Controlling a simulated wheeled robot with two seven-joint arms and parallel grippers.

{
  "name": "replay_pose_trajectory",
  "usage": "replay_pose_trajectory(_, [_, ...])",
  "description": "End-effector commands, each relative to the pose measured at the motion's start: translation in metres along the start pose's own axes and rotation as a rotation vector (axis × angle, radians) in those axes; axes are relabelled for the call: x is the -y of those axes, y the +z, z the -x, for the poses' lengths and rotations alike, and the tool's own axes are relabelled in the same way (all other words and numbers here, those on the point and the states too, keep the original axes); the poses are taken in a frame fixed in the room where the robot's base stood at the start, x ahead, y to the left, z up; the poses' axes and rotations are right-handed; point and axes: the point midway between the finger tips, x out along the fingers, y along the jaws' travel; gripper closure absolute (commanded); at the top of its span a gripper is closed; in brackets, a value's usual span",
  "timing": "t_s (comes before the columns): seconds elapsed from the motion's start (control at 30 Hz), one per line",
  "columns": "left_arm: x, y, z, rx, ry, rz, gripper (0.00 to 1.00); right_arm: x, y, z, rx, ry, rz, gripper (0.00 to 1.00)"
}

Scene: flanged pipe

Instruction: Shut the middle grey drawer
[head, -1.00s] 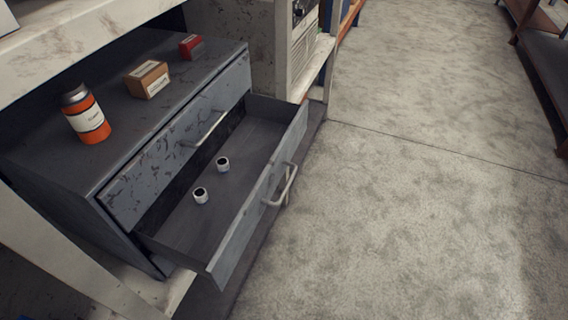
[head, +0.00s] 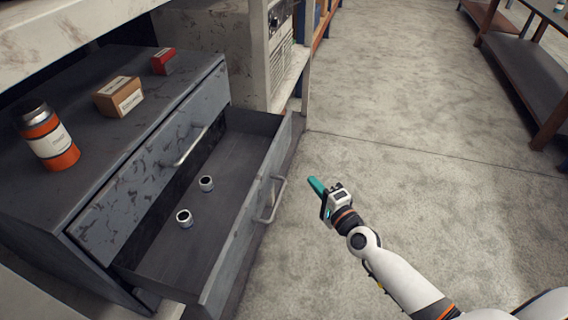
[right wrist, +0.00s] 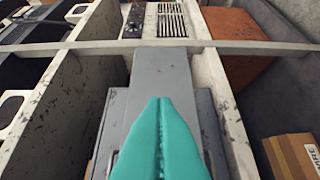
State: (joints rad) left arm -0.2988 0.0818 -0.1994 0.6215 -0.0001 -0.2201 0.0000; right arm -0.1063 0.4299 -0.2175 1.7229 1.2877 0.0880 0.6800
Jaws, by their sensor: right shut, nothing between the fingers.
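The grey drawer (head: 245,240) stands pulled out of the grey cabinet (head: 60,200), below a shut upper drawer (head: 150,160). Its bar handle (head: 272,203) is on the front face. Two small white cylinders with dark tops, one nearer (head: 184,219) and one farther (head: 206,183), stand inside it. My right gripper (head: 316,185) has teal fingers, shut and empty, out in front of the drawer face, to the right of the handle and apart from it. The shut fingers also fill the lower middle of the right wrist view (right wrist: 160,120). My left gripper is out of view.
An orange bottle (head: 48,140), a cardboard box (head: 118,97) and a red box (head: 163,61) sit on the cabinet top. A pale shelf post (head: 308,60) stands behind the drawer's far end. Concrete floor (head: 420,120) is clear to the right.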

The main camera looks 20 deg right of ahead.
Motion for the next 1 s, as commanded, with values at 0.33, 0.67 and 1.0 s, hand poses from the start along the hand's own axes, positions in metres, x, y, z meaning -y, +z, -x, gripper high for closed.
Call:
replay_pose_trajectory(0.33, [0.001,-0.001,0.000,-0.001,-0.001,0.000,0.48,0.000,0.000,-0.076,0.001,0.002,0.002,1.00])
replay_pose_trajectory(0.67, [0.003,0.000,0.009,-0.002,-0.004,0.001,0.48,0.000,-0.026,-0.101,0.001,-0.001,0.001,1.00])
replay_pose_trajectory(1.0, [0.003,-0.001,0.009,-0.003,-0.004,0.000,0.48,0.001,-0.028,-0.103,0.001,-0.002,0.003,1.00])
